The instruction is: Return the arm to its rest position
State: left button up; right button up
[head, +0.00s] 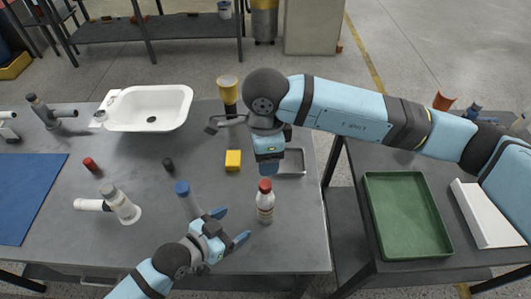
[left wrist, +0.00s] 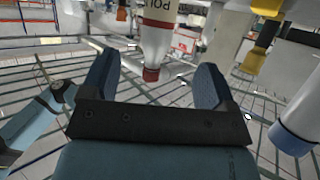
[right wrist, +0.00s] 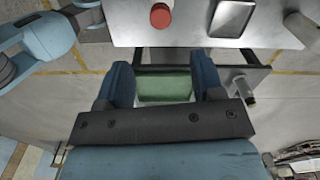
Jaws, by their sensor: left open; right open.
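My left gripper (head: 230,226) is open and empty above the front of the grey table, its fingers pointing up and right. It also shows open in the left wrist view (left wrist: 155,78). My right gripper (head: 269,168) hangs over the table beside the small metal tray; in the right wrist view (right wrist: 165,85) its jaws are open with nothing between them. My right arm (head: 345,108) stretches in from the right, across the gap between the tables. A white bottle with a red cap (head: 265,205) stands upright just right of my left gripper, apart from it.
A blue-capped bottle (head: 187,195) stands close behind my left gripper. A yellow block (head: 233,160), a metal tray (head: 291,163) and a yellow-topped black item (head: 228,92) surround my right gripper. A white basin (head: 150,103) is at the back left. A green tray (head: 408,215) lies on the right table.

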pick_arm(q)
jog(key=shift+s+a+r, duration=0.25)
jog(key=shift+s+a, duration=0.1)
dwell(0.3)
